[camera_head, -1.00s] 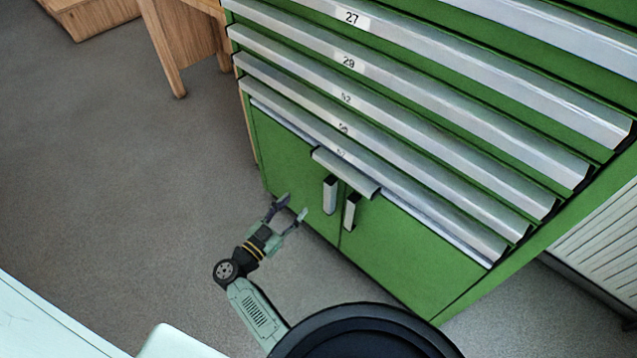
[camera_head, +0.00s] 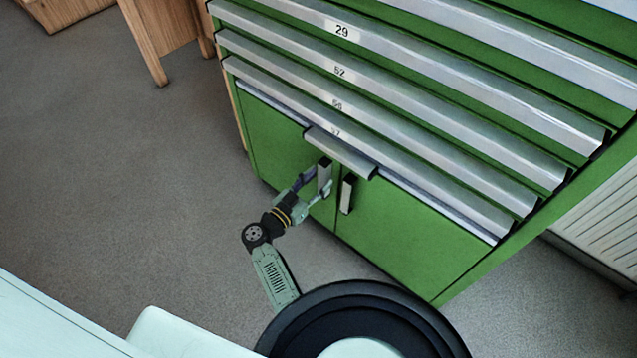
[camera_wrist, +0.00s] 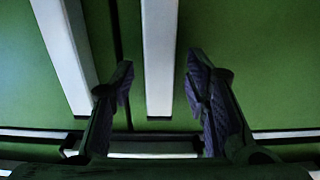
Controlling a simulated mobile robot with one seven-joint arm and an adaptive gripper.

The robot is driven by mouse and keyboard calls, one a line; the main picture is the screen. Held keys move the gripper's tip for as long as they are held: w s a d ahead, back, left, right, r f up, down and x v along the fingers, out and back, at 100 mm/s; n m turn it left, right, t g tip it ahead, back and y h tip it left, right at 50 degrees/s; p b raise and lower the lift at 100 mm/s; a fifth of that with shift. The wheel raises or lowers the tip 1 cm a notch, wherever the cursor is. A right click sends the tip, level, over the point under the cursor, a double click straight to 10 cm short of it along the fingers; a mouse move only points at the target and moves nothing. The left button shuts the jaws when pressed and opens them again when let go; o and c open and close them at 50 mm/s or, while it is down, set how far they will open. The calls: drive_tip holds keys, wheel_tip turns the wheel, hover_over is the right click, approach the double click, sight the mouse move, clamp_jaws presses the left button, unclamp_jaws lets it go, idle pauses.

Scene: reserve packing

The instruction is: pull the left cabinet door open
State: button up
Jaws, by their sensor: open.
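The left cabinet door (camera_head: 270,145) is a green panel at the lower left of the cabinet and looks closed. Its pale upright handle (camera_head: 324,167) is near the seam between the doors. My gripper (camera_head: 317,179) is open at this handle, with one finger on each side of it. In the wrist view the handle (camera_wrist: 160,50) lies between the spread fingers of my gripper (camera_wrist: 160,80), with a gap visible on both sides. Whether the fingers reach past its full depth I cannot tell.
The right door (camera_head: 410,230) has its own handle (camera_head: 347,195) close beside the left one; it also shows in the wrist view (camera_wrist: 65,55). A ledge (camera_head: 340,152) juts out above the handles, below several drawers. Grey floor (camera_head: 130,190) is free at the left.

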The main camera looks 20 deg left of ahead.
drive_tip(key=shift+w+d, duration=0.15)
drive_tip(key=shift+w, duration=0.2)
drive_tip(key=shift+c, duration=0.5)
clamp_jaws()
